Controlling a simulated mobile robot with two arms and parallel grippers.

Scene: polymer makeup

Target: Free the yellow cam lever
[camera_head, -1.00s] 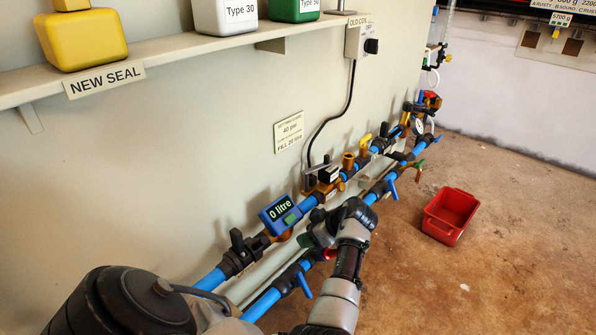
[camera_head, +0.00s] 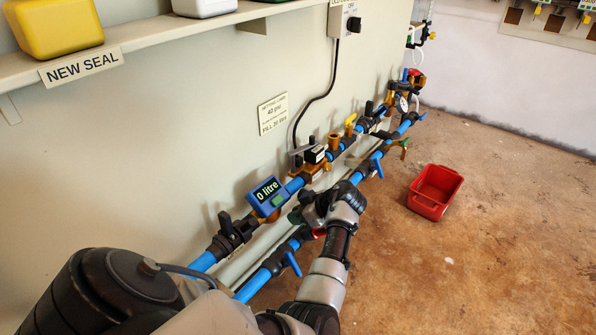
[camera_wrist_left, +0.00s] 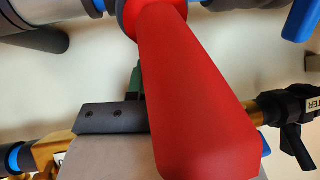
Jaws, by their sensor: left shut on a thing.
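A small yellow lever (camera_head: 350,120) stands on the upper blue pipe run by the wall in the head view, away from my left gripper. I cannot tell from this view how it is seated. My left gripper (camera_head: 299,214) is low at the lower pipe, just right of the blue meter (camera_head: 267,195) reading 0 litre. A red handle (camera_wrist_left: 190,85) fills the middle of the left wrist view, and a bit of red also shows beside the gripper in the head view (camera_head: 318,233). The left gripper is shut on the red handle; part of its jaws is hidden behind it. My right gripper is out of view.
Blue valve handles (camera_head: 292,263) stick out from the lower pipe. A black valve (camera_head: 232,232) sits left of the meter. An open red bin (camera_head: 435,192) stands on the brown floor, which is otherwise largely clear. A shelf (camera_head: 150,40) with containers runs above.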

